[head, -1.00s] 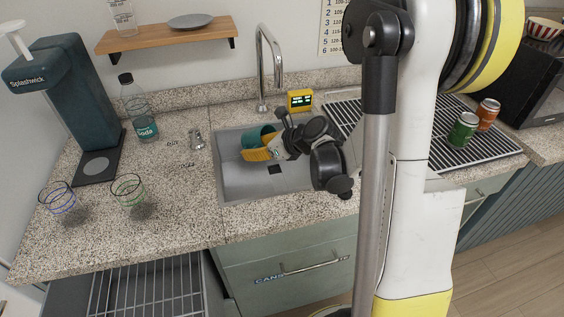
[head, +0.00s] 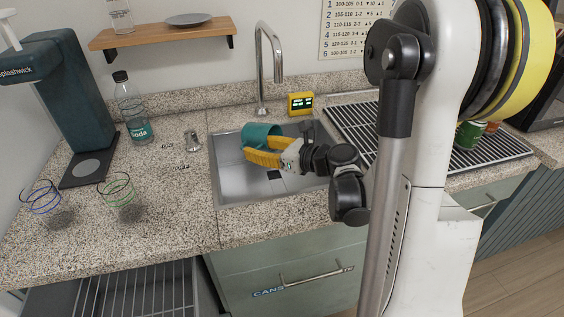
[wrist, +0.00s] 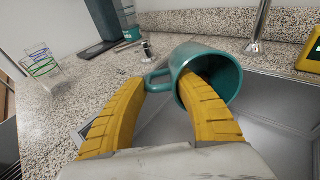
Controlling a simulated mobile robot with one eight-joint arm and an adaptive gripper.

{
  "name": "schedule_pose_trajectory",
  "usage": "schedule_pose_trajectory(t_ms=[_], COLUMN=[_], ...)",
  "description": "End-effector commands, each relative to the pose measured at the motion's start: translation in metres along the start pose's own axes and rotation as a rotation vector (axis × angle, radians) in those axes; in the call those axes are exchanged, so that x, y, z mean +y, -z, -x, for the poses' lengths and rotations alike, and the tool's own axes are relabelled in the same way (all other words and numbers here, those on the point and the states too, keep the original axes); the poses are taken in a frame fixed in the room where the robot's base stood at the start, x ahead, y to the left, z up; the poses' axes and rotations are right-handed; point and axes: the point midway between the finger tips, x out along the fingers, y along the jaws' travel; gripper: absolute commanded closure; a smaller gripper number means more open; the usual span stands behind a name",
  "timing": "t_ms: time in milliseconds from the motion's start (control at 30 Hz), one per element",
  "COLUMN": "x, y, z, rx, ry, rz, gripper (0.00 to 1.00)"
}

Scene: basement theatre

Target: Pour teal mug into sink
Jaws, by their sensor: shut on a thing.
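The teal mug (head: 257,131) is held over the back left part of the sink (head: 236,187). It is tipped onto its side. In the wrist view the mug (wrist: 188,60) has its mouth turned to the lower right and its handle to the left. No liquid shows in the visible part of its inside. My gripper (head: 246,147), with yellow fingers, is shut on the mug. In the wrist view one finger overlaps the mouth and the other is near the handle; the exact contact is partly hidden. The sink basin (wrist: 268,140) lies below.
The tall faucet (head: 262,65) stands behind the sink, close to the mug. A yellow timer (head: 300,103) is at the back right. A soda bottle (head: 132,108) and two glasses (head: 118,193) stand on the left counter. A drying rack (head: 410,125) lies right of the sink.

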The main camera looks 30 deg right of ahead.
Motion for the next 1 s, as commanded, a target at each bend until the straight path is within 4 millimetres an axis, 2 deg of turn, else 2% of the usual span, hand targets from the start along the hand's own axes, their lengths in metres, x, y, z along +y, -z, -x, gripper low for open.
schedule_pose_trajectory(t_ms=[267,600,1000], x=[-0.001,-0.001,0.000], y=[0.000,-0.012,-0.016], z=[0.006,0.012,0.015], rx=[-0.056,-0.154,-0.193], ry=[0.002,0.001,0.001], rz=[-0.002,-0.002,-0.002], gripper=[1.00,1.00,1.00])
